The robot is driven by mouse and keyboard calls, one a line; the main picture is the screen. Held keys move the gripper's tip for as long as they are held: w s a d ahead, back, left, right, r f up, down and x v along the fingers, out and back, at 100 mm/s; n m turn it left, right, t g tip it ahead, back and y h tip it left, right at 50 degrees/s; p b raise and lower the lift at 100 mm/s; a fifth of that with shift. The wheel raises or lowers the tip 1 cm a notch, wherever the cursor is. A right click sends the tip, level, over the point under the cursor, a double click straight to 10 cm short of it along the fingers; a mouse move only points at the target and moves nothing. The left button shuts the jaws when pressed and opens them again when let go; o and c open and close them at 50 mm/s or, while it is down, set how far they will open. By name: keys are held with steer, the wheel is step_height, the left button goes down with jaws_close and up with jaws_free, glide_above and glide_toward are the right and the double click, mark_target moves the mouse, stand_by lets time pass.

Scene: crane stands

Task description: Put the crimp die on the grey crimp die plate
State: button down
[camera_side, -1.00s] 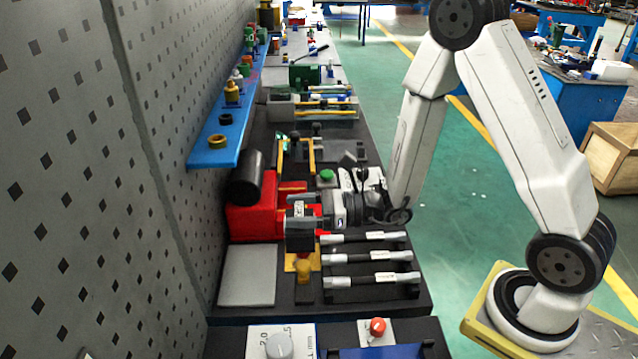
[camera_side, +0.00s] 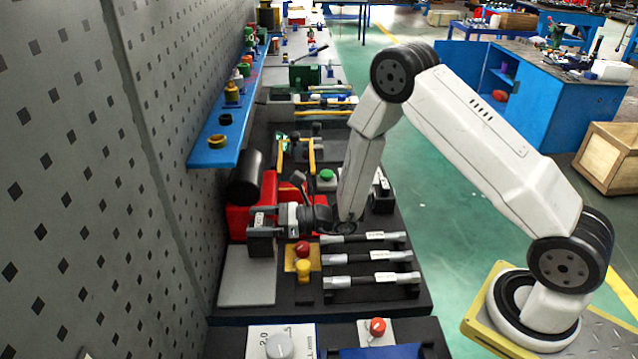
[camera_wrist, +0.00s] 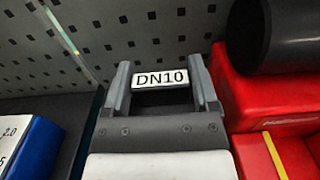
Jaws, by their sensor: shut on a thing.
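My gripper (camera_side: 261,222) is shut on the crimp die (camera_side: 258,220), a dark piece with a white label. In the wrist view the die's label (camera_wrist: 160,78) reads DN10 and sits between the two grey fingers of my gripper (camera_wrist: 161,66). The grey crimp die plate (camera_side: 247,285) is a flat light grey square at the left of the bench, beside the perforated wall. In the side view my gripper is at the plate's far edge, which it partly hides. I cannot tell the exact height of the die above the plate.
A red machine (camera_side: 237,221) with a black cylinder (camera_side: 246,178) stands just behind my gripper. A red knob (camera_side: 302,248) and a yellow knob (camera_side: 303,267) are right of the plate. Several labelled bars (camera_side: 370,258) lie further right. A blue shelf (camera_side: 222,140) juts from the wall.

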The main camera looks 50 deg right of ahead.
steer(key=shift+w+f, duration=0.15)
steer(key=shift+w, duration=0.05)
steer(key=shift+w+a+f, duration=0.1)
steer(key=shift+w+f, duration=0.15)
steer(key=shift+f, duration=1.6)
steer(key=shift+f, duration=0.1)
jaws_free()
steer(key=shift+f, duration=0.1)
